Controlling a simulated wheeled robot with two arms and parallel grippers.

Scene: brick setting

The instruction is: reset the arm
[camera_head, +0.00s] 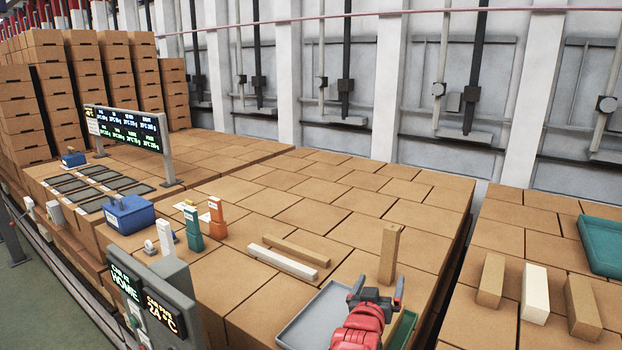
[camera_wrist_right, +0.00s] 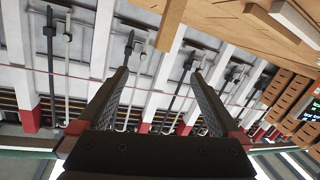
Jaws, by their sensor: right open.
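My right gripper (camera_head: 378,291) is in the lower middle of the head view, at the end of a red arm link. Its two dark fingers are apart. In the right wrist view the open fingers (camera_wrist_right: 158,80) have nothing gripped between them, and the wall shows behind them. An upright brown block (camera_head: 389,256) stands just beyond the gripper in the head view; a brown block (camera_wrist_right: 172,25) also shows at the top of the wrist view. I cannot tell whether it touches a finger. My left gripper is not in view.
A grey tray (camera_head: 312,318) lies left of the gripper, with a green tray (camera_head: 404,328) partly hidden at its right. A white bar (camera_head: 282,263) and a brown bar (camera_head: 296,249) lie beyond. A control box (camera_head: 158,300) stands at lower left.

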